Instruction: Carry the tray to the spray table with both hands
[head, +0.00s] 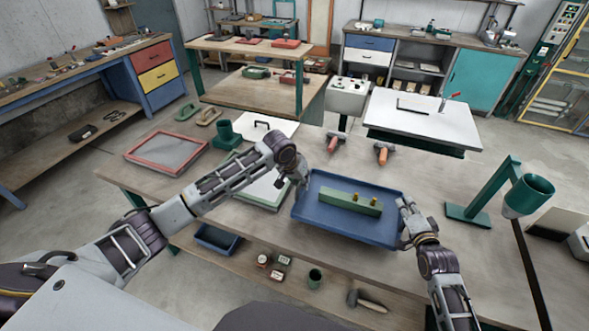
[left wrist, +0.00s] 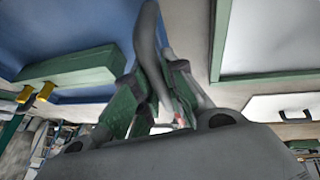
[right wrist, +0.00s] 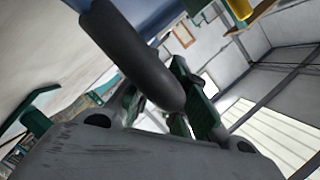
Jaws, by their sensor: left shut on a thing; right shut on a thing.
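The blue tray (head: 335,222) is over the wooden table in the head view, with a green block (head: 345,202) and two small brass pieces (head: 365,197) on it. My left gripper (head: 300,182) is shut on the tray's left edge. The tray also shows in the left wrist view (left wrist: 100,25). My right gripper (head: 407,218) is shut on the tray's right edge. In the right wrist view the right fingers (right wrist: 165,105) are close together at the edge. I cannot tell whether the tray touches the table. The white-topped table (head: 420,118) stands beyond the wooden table; which table is the spray table is not marked.
A red-framed screen (head: 166,152) and a green-framed screen (head: 262,190) are to the left. Grey floor (head: 490,115) shows right of the white-topped table.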

